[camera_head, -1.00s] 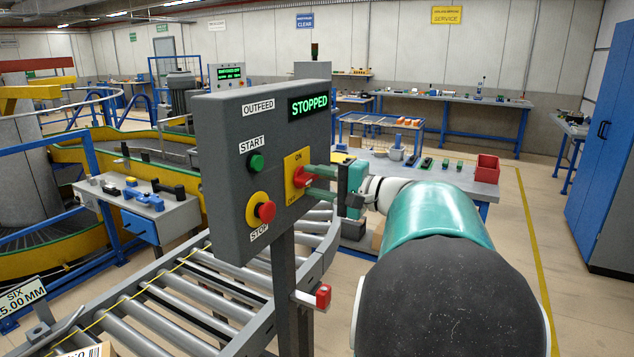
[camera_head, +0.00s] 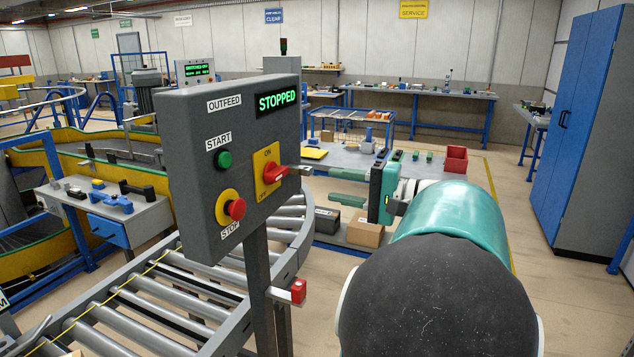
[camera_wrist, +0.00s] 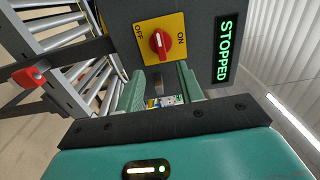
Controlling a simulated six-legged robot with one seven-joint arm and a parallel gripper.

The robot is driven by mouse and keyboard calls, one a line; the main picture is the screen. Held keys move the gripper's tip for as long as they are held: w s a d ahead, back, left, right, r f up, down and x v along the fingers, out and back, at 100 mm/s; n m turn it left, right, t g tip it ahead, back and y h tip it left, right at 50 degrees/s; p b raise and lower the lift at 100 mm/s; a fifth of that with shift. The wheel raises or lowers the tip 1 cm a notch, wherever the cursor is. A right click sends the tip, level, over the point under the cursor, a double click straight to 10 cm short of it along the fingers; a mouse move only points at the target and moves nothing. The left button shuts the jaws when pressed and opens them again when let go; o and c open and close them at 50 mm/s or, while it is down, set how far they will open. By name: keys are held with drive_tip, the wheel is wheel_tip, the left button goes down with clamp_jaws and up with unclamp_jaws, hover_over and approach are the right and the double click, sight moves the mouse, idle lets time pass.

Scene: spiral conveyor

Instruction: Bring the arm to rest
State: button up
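My gripper (camera_head: 318,184) is open and empty, to the right of the grey control panel (camera_head: 200,130). Its two green fingers stand apart, also in the wrist view (camera_wrist: 160,72), with nothing between them. The red rotary switch (camera_head: 274,172) on its yellow ON/OFF plate faces the fingers, with a gap between. In the wrist view the switch (camera_wrist: 160,42) lies just beyond the fingertips; I cannot tell its exact setting. The green display (camera_head: 277,99) reads STOPPED. My teal and black arm reaches forward from the lower right.
A green START button (camera_head: 224,159) and red STOP button (camera_head: 234,209) are on the panel. A roller conveyor (camera_head: 130,315) curves below and behind it. A cardboard box (camera_head: 365,232) sits beyond my gripper. A blue cabinet (camera_head: 585,130) stands right, with open floor before it.

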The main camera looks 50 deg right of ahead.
drive_tip(key=shift+v, duration=0.85)
drive_tip(key=w+a+f+n+g+y, duration=0.1)
drive_tip(key=a+f+n+g, duration=0.15)
drive_tip(key=a, duration=0.45)
drive_tip(key=w+a+f+n+g, duration=0.1)
drive_tip(key=w+a+f+g, duration=0.15)
drive_tip(key=a, duration=0.55)
drive_tip(key=w+a+f+n+g+y, duration=0.1)
drive_tip(key=a+f+g, duration=0.2)
drive_tip(key=a, duration=0.4)
drive_tip(key=s+a+f+n+g+h, duration=0.1)
drive_tip(key=s+a+f+n+h, duration=0.2)
drive_tip(key=a+f+n+h, duration=0.1)
drive_tip(key=s+a+f+n+g+h, duration=0.2)
drive_tip(key=s+a+f+n+h, duration=0.2)
drive_tip(key=a, duration=0.5)
wheel_tip(320, 180, down, 2)
drive_tip(key=shift+s+a+f+n, duration=0.1)
drive_tip(key=shift+s+a+n, duration=0.15)
drive_tip(key=shift+n, duration=0.5)
